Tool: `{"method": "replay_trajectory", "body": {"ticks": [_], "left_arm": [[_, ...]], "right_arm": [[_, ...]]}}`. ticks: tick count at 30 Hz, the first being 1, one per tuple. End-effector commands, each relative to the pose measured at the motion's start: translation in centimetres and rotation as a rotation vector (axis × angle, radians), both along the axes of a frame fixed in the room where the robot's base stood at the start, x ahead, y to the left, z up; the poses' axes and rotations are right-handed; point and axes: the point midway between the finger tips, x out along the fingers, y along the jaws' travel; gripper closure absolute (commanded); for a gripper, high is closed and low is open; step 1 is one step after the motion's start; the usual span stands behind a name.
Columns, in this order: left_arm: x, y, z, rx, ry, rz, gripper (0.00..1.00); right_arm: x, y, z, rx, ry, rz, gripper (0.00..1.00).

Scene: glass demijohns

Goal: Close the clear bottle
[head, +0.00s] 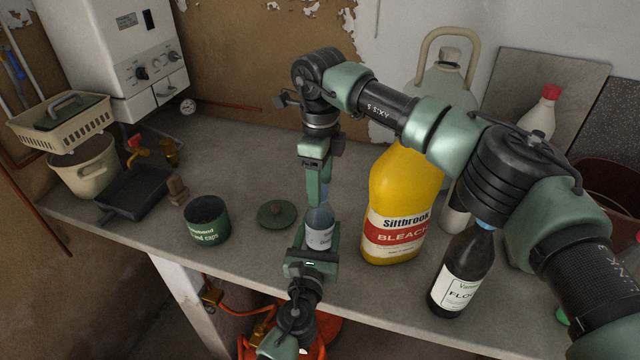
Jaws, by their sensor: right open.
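The small clear bottle (319,237) with a white label stands upright near the middle of the table. My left gripper (318,245) reaches in from the front edge, with its fingers against both sides of the bottle, and looks shut on it. My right gripper (319,194) points down from above, open, with its fingers right at the bottle's top. The fingers hide the bottle's mouth, so I cannot tell whether a cap is there. A green tin (207,222) with lettering ending in "and caps" stands to the left. Its inside is dark. A round green lid (277,214) lies between tin and bottle.
A yellow bleach bottle (400,205) stands close right of the clear bottle, with a dark bottle (463,272) in front. A large demijohn (440,84) is behind. A black tray (134,192) and cream tub (88,168) are left. The back middle of the table is clear.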

Motion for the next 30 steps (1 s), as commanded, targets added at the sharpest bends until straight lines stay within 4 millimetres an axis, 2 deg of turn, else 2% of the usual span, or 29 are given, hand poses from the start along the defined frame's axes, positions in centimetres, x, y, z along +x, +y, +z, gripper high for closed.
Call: {"method": "replay_trajectory", "body": {"ticks": [9,15,21,29,30], "left_arm": [[0.0,0.0,-0.1,0.0,0.001,0.0,1.0],[0.0,0.0,-0.1,0.0,0.001,0.0,1.0],[0.0,0.0,-0.1,0.0,0.001,0.0,1.0],[0.0,0.0,-0.1,0.0,0.001,0.0,1.0],[0.0,0.0,-0.1,0.0,0.001,0.0,0.32]], "right_arm": [[0.1,0.1,6.5,0.002,-0.005,0.001,0.44],[0.0,0.1,9.9,0.001,-0.003,0.001,0.44],[0.0,0.1,11.2,0.001,0.0,0.0,0.44],[0.0,0.0,11.3,0.001,0.0,0.001,0.44],[0.0,0.0,11.3,0.001,0.0,0.001,0.44]]}}
